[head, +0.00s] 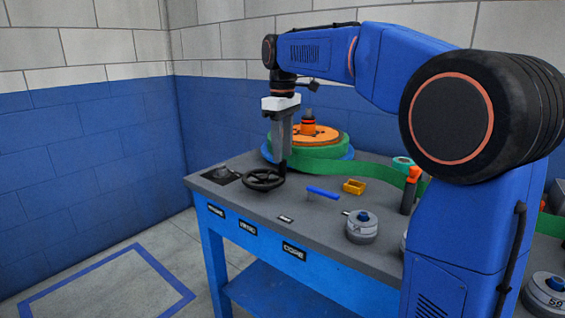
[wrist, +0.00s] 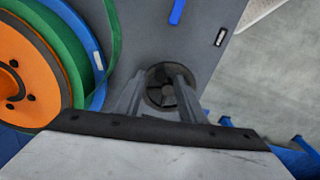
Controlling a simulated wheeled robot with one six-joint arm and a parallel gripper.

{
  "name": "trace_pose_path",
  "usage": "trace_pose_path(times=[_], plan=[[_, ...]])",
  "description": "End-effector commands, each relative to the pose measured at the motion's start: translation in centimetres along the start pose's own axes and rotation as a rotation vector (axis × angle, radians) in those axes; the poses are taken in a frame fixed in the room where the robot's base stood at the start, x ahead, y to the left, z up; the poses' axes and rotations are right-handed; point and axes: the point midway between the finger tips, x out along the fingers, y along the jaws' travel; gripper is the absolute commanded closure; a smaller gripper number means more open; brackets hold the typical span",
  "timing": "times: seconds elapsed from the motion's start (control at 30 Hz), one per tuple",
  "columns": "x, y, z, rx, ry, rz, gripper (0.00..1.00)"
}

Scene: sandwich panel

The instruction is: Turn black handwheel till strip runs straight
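The black handwheel (head: 264,179) lies flat at the table's front left corner area. It also shows in the wrist view (wrist: 161,90) between my fingers. My gripper (head: 284,163) points down from above at the wheel's right back side; its fingers (wrist: 157,82) are apart with the wheel seen between them. I cannot tell whether they touch the rim. The green strip (head: 372,172) leaves the coil (head: 331,147) and runs right, on edge, behind an orange-topped post. In the wrist view the strip (wrist: 114,30) passes beside the coil.
On the grey table (head: 300,207) are a blue bar (head: 323,193), a yellow box (head: 354,187), a grey weight with a blue knob (head: 361,229) and the orange-topped post (head: 411,190). A dark square fitting (head: 221,175) sits left of the wheel. Walls stand behind.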

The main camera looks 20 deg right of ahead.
Motion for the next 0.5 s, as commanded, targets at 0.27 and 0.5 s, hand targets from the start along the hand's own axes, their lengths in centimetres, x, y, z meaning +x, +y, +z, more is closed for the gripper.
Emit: trace_pose_path(times=[0.27,0.5], plan=[[3.4,0.0,0.0,0.0,-0.001,-0.001,0.64],[4.2,0.0,0.0,0.0,0.0,0.0,0.64]])
